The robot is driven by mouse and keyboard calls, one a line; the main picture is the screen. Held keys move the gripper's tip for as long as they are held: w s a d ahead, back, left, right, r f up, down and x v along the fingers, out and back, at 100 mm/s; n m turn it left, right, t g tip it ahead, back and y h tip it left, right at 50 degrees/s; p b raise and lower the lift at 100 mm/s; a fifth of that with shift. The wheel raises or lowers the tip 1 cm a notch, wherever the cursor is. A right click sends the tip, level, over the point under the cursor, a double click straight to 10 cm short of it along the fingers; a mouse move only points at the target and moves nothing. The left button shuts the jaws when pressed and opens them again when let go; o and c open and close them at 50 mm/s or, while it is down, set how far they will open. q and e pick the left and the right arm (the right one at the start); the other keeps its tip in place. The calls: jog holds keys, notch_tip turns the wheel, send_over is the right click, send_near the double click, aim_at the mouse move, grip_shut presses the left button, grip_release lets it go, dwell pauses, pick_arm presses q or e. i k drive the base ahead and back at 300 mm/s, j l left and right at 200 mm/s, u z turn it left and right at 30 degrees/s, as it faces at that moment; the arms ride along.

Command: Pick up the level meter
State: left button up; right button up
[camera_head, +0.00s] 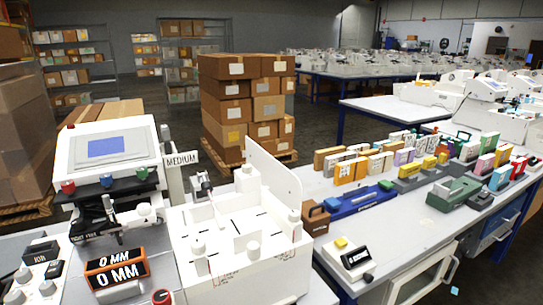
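No thing in view is clearly labelled as the level meter. A long blue object (352,205) with a pale strip along its side lies on the right-hand table, near its left edge; it may be the level meter, but I cannot tell for sure. A brown block-shaped object (316,219) sits just left of it, and a green object (453,194) with a grey part lies farther right. Neither of my grippers can be made out in the head view.
A small display box (349,258) is on the right table (400,240). Stacked cartons (224,110) stand behind.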

aim_at(100, 274)
jog(key=j+u, duration=0.15)
jog(key=u, duration=0.2)
jog(key=j+u, duration=0.15)
jog(key=u, duration=0.2)
jog(key=i+j+u, duration=0.1)
jog(key=u, duration=0.25)
